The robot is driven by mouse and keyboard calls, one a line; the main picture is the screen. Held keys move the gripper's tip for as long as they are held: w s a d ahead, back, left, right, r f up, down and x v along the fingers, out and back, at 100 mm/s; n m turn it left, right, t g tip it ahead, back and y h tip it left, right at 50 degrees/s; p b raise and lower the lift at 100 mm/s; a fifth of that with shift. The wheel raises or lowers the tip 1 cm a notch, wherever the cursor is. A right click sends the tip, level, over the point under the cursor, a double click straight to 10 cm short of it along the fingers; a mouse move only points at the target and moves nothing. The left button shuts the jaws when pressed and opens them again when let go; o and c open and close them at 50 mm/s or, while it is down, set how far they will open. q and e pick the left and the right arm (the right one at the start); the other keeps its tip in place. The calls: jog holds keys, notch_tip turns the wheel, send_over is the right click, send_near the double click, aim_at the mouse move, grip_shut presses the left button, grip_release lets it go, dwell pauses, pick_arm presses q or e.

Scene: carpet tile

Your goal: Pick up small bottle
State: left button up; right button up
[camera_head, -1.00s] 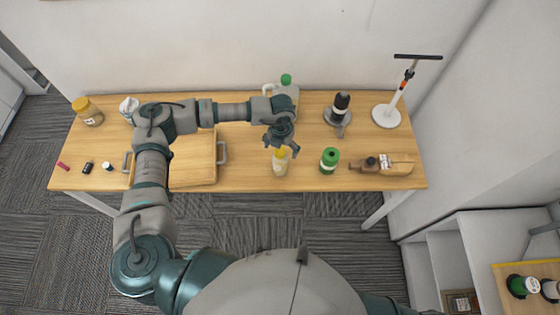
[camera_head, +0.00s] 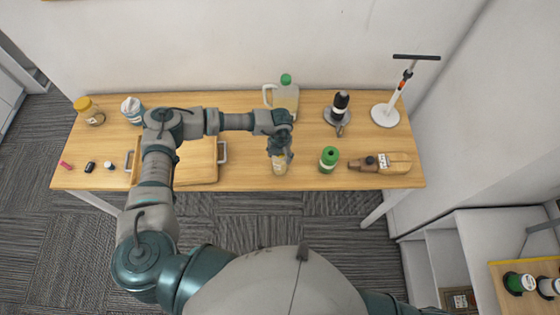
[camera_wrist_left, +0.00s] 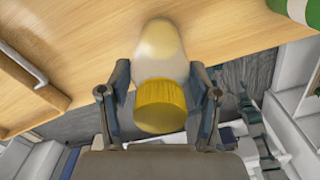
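The small bottle (camera_head: 280,168) is pale with a yellow cap and stands near the front edge of the table. In the wrist view its yellow cap (camera_wrist_left: 161,105) and rounded pale body show between the fingers. My left gripper (camera_head: 280,153) is over the bottle from above and hides its cap in the head view. In the wrist view the left gripper's fingers (camera_wrist_left: 160,85) lie close along both sides of the bottle and appear to touch it. The bottle looks upright on the table. My right gripper is not in view.
A jug (camera_head: 285,97) is behind. A wooden tray (camera_head: 195,163) with handles is to the left under my arm.

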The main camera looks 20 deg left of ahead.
pick_arm(q)
jog(key=shift+c, duration=0.7)
